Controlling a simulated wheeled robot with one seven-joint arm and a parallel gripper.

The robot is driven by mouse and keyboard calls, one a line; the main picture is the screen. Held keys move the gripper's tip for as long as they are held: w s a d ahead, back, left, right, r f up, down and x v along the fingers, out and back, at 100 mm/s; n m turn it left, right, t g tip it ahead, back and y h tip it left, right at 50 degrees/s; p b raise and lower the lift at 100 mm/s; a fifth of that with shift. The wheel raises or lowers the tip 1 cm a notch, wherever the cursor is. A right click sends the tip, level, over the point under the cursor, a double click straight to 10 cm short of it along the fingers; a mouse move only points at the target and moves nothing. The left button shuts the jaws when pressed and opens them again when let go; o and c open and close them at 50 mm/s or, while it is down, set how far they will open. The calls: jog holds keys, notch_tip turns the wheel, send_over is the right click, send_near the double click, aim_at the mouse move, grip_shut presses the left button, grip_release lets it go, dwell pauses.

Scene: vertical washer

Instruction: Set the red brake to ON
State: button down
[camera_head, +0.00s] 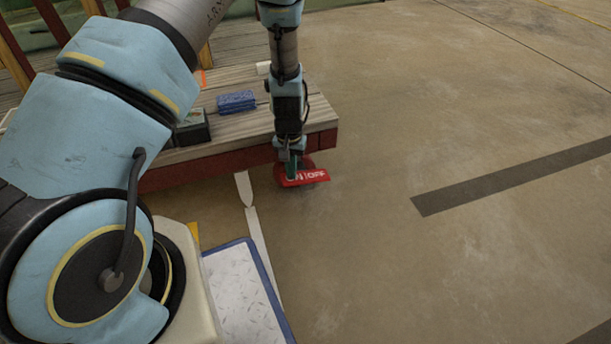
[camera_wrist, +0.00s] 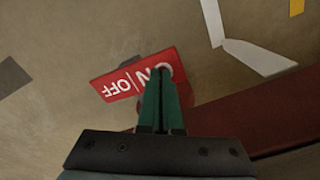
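The red brake part (camera_head: 312,176) is at the front right corner of the wooden platform, just under my gripper (camera_head: 292,168). It is a red plate with white ON | OFF lettering. In the wrist view the plate (camera_wrist: 118,87) lies at a tilt with its lettering upside down. My gripper's green fingers (camera_wrist: 165,78) are close together, pointing at the plate's ON end and covering part of the lettering. I see nothing clearly held between them. Whether the fingertips touch the brake cannot be told, and the parts behind them are hidden.
The wooden platform (camera_head: 235,124) with a dark red edge carries a blue block (camera_head: 236,102) and a dark box (camera_head: 193,128). A blue-edged metal plate (camera_head: 243,298) lies in front on the floor. The concrete floor (camera_head: 400,120) to the right is clear.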

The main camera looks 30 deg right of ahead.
jog(key=shift+f, duration=0.55)
jog(key=shift+r+p, duration=2.95)
jog(key=shift+r, duration=0.55)
jog(key=shift+r, duration=0.1)
